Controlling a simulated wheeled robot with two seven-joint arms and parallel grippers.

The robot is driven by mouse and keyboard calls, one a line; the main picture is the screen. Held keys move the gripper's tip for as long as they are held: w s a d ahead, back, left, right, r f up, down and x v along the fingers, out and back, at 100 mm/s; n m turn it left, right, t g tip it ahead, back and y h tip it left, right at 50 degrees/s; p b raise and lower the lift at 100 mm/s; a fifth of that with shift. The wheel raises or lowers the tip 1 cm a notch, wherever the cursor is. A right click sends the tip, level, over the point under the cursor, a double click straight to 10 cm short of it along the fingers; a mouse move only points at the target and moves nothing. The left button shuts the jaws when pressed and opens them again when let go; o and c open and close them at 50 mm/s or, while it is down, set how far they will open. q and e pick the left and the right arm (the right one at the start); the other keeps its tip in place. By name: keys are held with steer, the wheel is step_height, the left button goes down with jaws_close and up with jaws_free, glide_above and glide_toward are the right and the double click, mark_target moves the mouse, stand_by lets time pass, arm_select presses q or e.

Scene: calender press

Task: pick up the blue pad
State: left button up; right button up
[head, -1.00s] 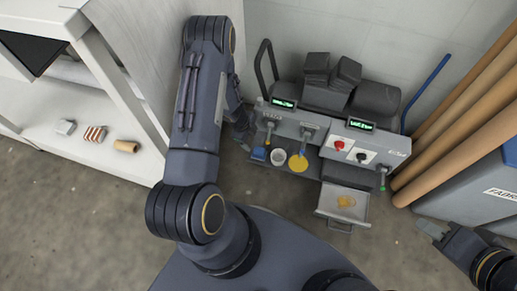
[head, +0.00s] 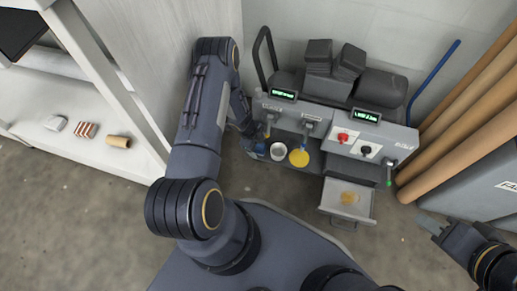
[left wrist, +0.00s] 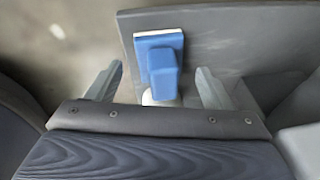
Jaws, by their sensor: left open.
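The blue pad (left wrist: 161,68) has a white-edged base and a raised blue grip, and lies on the dark shelf (left wrist: 225,45) of the press. In the head view the pad (head: 260,150) shows small at the shelf's left end. My left gripper (left wrist: 160,70) is open, with one finger to each side of the pad's grip; I cannot tell whether they touch it. In the head view my left gripper (head: 247,130) is partly hidden by its arm. My right gripper (head: 431,224) is at the lower right, away from the press; its jaw opening is unclear.
Beside the pad are a white cup (head: 278,152) and a yellow disc (head: 299,157). The press (head: 340,134) has knobs and displays above. An open drawer (head: 347,199) juts out front. Brown rolls (head: 465,135) lean at right; a white shelf unit (head: 90,110) stands left.

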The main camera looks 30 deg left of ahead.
arm_select(q)
steer(key=shift+w+d+f, duration=0.1)
steer(key=shift+d+f, duration=0.05)
steer(key=shift+f, duration=0.4)
steer(key=c, duration=1.1)
arm_select(e)
steer(key=shift+f, duration=0.2)
arm_select(q)
steer(key=shift+o, duration=0.2)
steer(key=shift+r, duration=0.2)
steer(key=shift+c, duration=0.2)
arm_select(e)
steer(key=shift+a, duration=0.2)
